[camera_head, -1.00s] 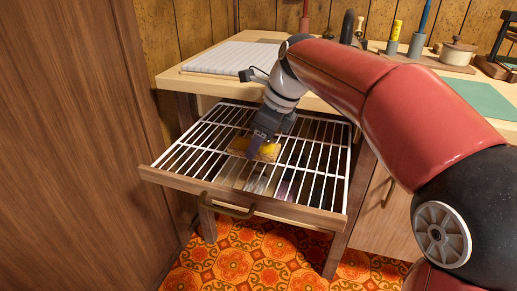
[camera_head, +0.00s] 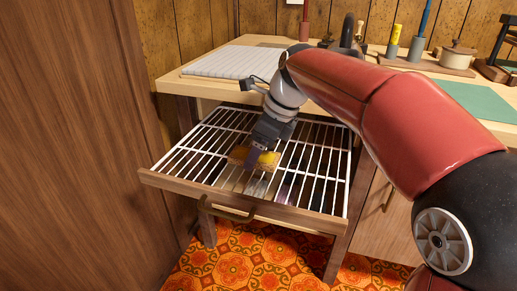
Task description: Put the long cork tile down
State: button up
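The long cork tile (camera_head: 239,158) is a small tan-brown slab over the white wire rack of the pulled-out drawer, near its middle. My gripper (camera_head: 254,158) points down at it, with a dark finger across the tile's near side. The gripper appears shut on the tile. A brighter yellow patch shows just right of the finger; I cannot tell whether it is part of the tile. The fingers hide part of the tile, and I cannot tell whether its underside touches the wires.
The drawer (camera_head: 230,204) has a wooden front with a brass handle and open wire gaps. A white ribbed mat (camera_head: 232,61) lies on the table above. A tall wooden panel (camera_head: 70,150) stands close on the left. A pot (camera_head: 457,56) and green mat (camera_head: 478,101) are at right.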

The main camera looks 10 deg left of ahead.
jog(key=p+v, duration=0.3)
jog(key=v, duration=0.8)
jog(key=s+d+n+t+h, duration=0.1)
jog(key=s+d+n, duration=0.1)
jog(key=d, duration=0.3)
jog(key=s+d+n+t, duration=0.1)
jog(key=s+d+n, duration=0.2)
jog(key=d, duration=0.1)
jog(key=s+d+f+n+t+h, duration=0.3)
jog(key=s+d+f+n, duration=1)
jog(key=s+d+f, duration=0.1)
jog(key=shift+s+d+f+n, duration=0.2)
jog(key=shift+d+f+n, duration=0.15)
jog(key=shift+d, duration=0.55)
